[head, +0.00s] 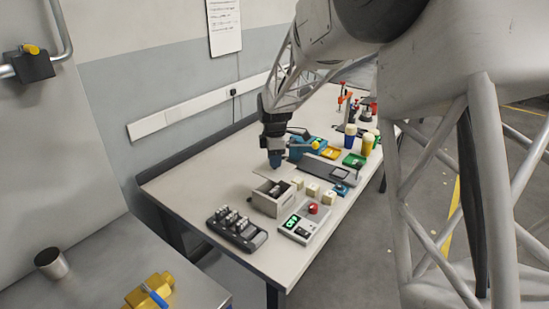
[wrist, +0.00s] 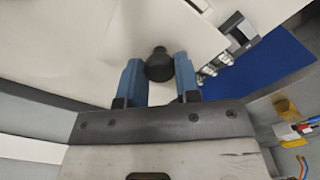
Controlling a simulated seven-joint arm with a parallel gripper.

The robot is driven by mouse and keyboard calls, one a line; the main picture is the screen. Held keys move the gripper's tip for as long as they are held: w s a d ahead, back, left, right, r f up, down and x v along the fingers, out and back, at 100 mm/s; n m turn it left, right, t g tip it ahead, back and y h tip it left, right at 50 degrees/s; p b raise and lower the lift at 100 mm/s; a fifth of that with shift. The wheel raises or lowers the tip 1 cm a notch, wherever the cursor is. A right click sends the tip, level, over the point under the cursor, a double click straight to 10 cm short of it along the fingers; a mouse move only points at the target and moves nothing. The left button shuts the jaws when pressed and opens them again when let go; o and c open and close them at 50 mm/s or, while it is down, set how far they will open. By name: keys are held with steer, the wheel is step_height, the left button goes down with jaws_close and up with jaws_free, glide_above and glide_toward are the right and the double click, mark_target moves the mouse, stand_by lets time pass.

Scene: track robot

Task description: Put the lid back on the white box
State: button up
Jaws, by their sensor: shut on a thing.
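The white box (head: 268,204) stands open-topped on the workbench, with dark and metallic items inside. My gripper (head: 275,160) is above and just behind the box. Its blue fingers are shut on the black knob (wrist: 159,66) of the lid in the wrist view. The lid (wrist: 195,32) is a pale flat panel under the fingers; in the head view it shows as a pale plate (head: 268,174) at the box's back edge. The lid looks apart from the box opening, though its exact height is hard to tell.
A black tray with several cylinders (head: 237,229) stands left of the box. A device with a red knob and green display (head: 304,221) stands to its right. Several small cream blocks (head: 312,190) and a dark flat device (head: 324,171) are close by. The bench's back left is clear.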

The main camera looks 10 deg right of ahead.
mark_target(275, 170)
steer(key=shift+f, duration=3.2)
steer(key=shift+f, duration=0.55)
stand_by(0.7)
steer(key=o, duration=1.5)
steer(key=shift+r, duration=0.1)
steer(key=shift+r, duration=3.4)
